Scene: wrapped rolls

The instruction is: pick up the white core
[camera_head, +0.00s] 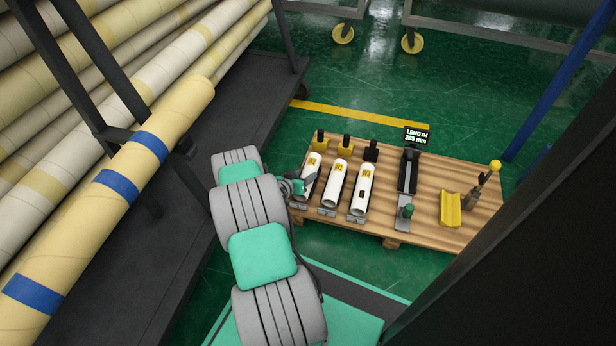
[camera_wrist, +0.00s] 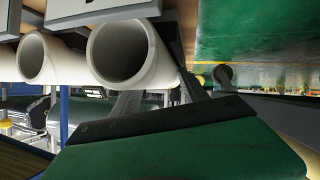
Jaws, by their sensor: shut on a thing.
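Small yellow and black posts stand behind the cores. To the right are a measuring trough (camera_head: 408,175) with a length display (camera_head: 417,136) and a yellow cradle (camera_head: 450,210). A rack of long wrapped rolls (camera_head: 140,165) fills the left. Green floor lies beyond the table.

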